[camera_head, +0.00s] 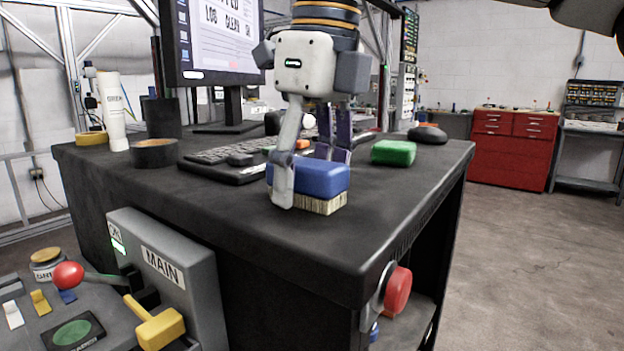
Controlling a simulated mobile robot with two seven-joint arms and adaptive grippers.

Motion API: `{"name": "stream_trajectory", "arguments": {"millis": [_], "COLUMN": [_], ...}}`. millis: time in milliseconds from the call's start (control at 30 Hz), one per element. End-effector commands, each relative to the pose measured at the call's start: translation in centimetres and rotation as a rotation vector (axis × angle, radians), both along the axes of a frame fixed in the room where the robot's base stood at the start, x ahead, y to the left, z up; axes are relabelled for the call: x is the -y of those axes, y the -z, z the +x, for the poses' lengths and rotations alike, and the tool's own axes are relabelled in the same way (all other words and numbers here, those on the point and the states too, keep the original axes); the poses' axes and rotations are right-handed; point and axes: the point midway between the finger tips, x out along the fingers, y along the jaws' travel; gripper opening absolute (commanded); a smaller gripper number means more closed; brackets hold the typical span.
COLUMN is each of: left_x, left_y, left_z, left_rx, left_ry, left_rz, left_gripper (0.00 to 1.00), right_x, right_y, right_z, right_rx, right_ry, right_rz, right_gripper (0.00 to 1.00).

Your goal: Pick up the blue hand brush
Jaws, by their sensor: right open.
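The blue hand brush (318,178) lies bristles down on the dark table top (370,225), near its front edge. Its blue top and pale bristles show. My right gripper (309,178) comes down from above, open around the brush. One light grey finger is in front of the brush's left end and hides part of it. Dark finger parts show behind the brush. I cannot tell whether any finger touches it. My left gripper is not in view.
A green block (393,152) and a dark rounded object (427,134) lie right of the brush. A keyboard (225,155), tape roll (154,153), white bottle (113,112) and monitor (218,40) stand left and behind. The front right table top is clear.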

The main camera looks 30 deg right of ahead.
Motion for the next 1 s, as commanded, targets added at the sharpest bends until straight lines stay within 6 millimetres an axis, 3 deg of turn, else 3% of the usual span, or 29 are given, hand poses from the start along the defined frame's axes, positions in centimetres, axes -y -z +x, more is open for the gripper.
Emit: {"name": "stream_trajectory", "arguments": {"millis": [700, 733, 967, 1000], "left_x": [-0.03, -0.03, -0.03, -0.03], "left_y": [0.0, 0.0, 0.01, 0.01], "left_z": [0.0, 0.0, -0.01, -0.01], "left_rx": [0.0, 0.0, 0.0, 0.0], "left_ry": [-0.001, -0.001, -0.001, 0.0], "left_rz": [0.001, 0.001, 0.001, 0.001], "left_gripper": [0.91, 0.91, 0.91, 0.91], "right_x": [-0.01, -0.02, -0.02, -0.03], "right_y": [0.46, 0.45, 0.47, 0.49], "right_z": [-0.02, -0.01, -0.02, -0.02], "right_rx": [0.0, 0.0, -0.001, -0.002], "right_ry": [0.0, -0.001, -0.001, -0.001], "right_rz": [0.0, 0.0, 0.0, -0.001], "right_gripper": [0.61, 0.59, 0.07, 0.07]}}
